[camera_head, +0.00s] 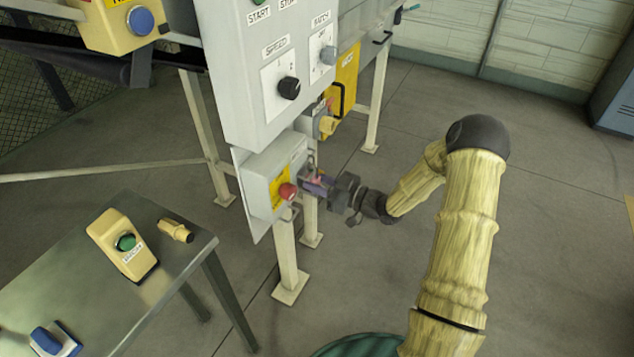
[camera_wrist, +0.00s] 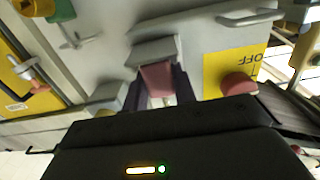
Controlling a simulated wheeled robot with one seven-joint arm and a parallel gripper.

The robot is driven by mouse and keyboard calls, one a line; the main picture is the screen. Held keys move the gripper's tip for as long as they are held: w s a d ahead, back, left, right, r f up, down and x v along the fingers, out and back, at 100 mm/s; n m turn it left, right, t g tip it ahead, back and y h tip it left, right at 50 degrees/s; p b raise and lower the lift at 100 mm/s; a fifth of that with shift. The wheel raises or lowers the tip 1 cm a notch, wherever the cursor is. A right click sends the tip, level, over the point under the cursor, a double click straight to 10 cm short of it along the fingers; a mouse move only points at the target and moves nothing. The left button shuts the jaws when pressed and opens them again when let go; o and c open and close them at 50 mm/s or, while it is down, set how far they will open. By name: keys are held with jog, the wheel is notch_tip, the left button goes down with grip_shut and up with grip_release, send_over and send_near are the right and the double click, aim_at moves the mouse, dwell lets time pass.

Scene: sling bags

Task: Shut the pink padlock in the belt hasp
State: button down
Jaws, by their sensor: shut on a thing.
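The pink padlock (camera_wrist: 157,80) is between the two dark fingers of my gripper (camera_wrist: 159,84) in the wrist view. My gripper is shut on it. In the head view my gripper (camera_head: 318,185) is at the right side of the grey box with the red knob, and only a little pink shows between its fingers. In the wrist view the padlock's upper end meets a grey bracket (camera_wrist: 153,49) on the box face. The shackle is hidden, so I cannot tell whether it is open or passes through the belt hasp. I cannot clearly make out the hasp.
The grey box (camera_head: 261,168) carries a red knob (camera_head: 288,191) and a yellow plate close to my gripper. A control panel (camera_head: 240,60) stands above it. A metal table (camera_head: 180,290) with switches is at lower left. The floor on the right is clear.

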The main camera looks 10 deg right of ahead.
jog(key=shift+f, duration=0.1)
jog(key=shift+c, duration=2.1)
grip_release()
jog(key=shift+d, duration=0.1)
jog(key=v, duration=0.7)
jog(key=shift+p, duration=0.35)
